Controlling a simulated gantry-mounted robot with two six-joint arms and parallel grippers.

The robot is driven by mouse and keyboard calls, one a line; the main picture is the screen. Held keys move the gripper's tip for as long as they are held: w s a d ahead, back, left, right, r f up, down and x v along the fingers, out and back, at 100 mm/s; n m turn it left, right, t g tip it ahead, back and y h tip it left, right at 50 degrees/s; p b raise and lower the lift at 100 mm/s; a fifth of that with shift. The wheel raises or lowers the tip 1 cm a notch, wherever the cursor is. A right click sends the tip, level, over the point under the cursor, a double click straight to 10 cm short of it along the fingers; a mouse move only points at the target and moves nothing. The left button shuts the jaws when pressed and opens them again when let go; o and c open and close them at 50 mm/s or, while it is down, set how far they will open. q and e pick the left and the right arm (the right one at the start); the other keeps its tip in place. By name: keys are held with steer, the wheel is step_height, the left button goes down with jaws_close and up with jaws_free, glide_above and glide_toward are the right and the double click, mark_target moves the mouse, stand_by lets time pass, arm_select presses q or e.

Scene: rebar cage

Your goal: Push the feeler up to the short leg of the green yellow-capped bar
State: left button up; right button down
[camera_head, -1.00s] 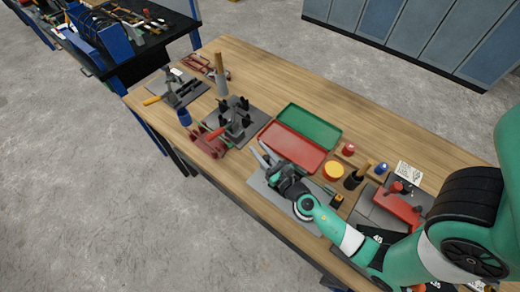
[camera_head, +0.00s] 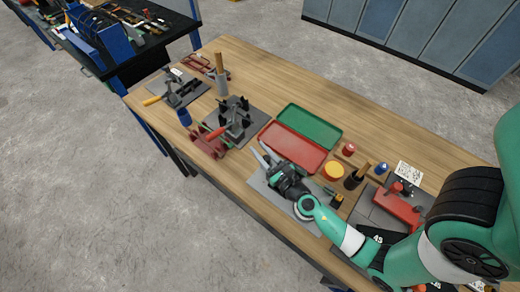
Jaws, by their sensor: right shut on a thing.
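My right gripper (camera_head: 262,153) reaches in from the lower right, low over a grey plate (camera_head: 258,184) at the front edge of the bench. Its two pale fingers point up-left toward the red tray. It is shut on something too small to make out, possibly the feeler. I cannot pick out the green yellow-capped bar or its short leg; the gripper and wrist cover much of the plate. My left gripper is out of view.
A red tray (camera_head: 293,148) and a green tray (camera_head: 308,126) lie just behind the gripper. A bending fixture (camera_head: 234,121) stands to the left. A yellow-lidded round tin (camera_head: 333,171) and a red clamp-like tool (camera_head: 402,208) are to the right.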

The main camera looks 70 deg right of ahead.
steer(key=shift+s+a, duration=0.1)
steer(key=shift+s, duration=0.3)
steer(key=shift+s+a, duration=0.25)
steer(key=shift+s, duration=0.55)
steer(key=shift+w, duration=0.1)
steer(key=c, duration=1)
jaws_free()
steer(key=shift+w+d, duration=0.1)
steer(key=shift+w, duration=0.1)
steer(key=shift+c, duration=0.2)
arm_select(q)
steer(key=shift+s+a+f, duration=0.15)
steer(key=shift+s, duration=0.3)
arm_select(e)
steer(key=o, duration=0.4)
steer(key=b+v, duration=0.2)
steer(key=v, duration=0.8)
steer(key=shift+s+a, duration=0.1)
steer(key=shift+a, duration=0.15)
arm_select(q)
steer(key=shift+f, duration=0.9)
arm_select(e)
steer(key=shift+s+a, duration=0.2)
steer(key=shift+s, duration=0.45)
